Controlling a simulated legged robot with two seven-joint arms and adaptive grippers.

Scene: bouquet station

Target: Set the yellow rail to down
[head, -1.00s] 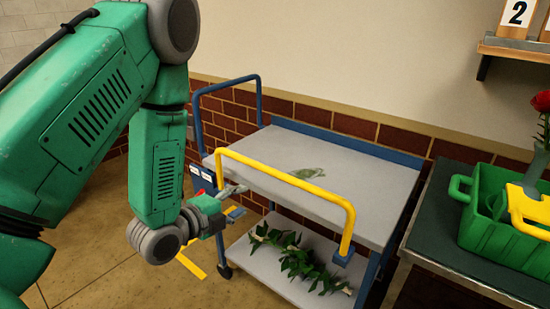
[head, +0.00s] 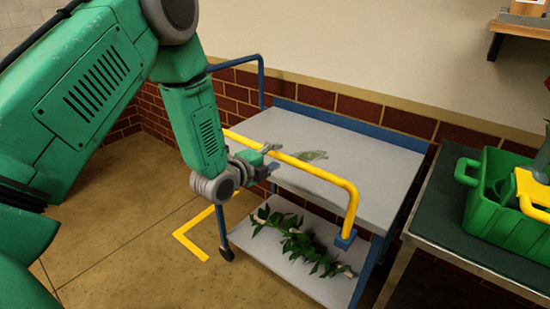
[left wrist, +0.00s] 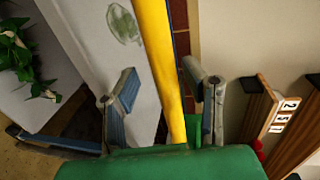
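The yellow rail (head: 320,176) stands raised above the near edge of the cart's grey top shelf (head: 380,172). Its right end drops to a blue bracket (head: 344,240); its left end is partly hidden by my left arm. My left gripper (head: 274,162) is at the rail's left part, with its fingers apart. In the left wrist view the rail (left wrist: 163,60) runs between the two open fingers (left wrist: 161,80), with a gap on the left side; contact on the right is unclear. My right gripper is in no view.
A leafy sprig with pale flowers (head: 300,247) lies on the cart's lower shelf (head: 265,262). A green flat mark (head: 313,155) shows on the top shelf. A green crate (head: 490,225) sits on a dark table at right. Yellow tape (head: 190,243) marks the open floor at left.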

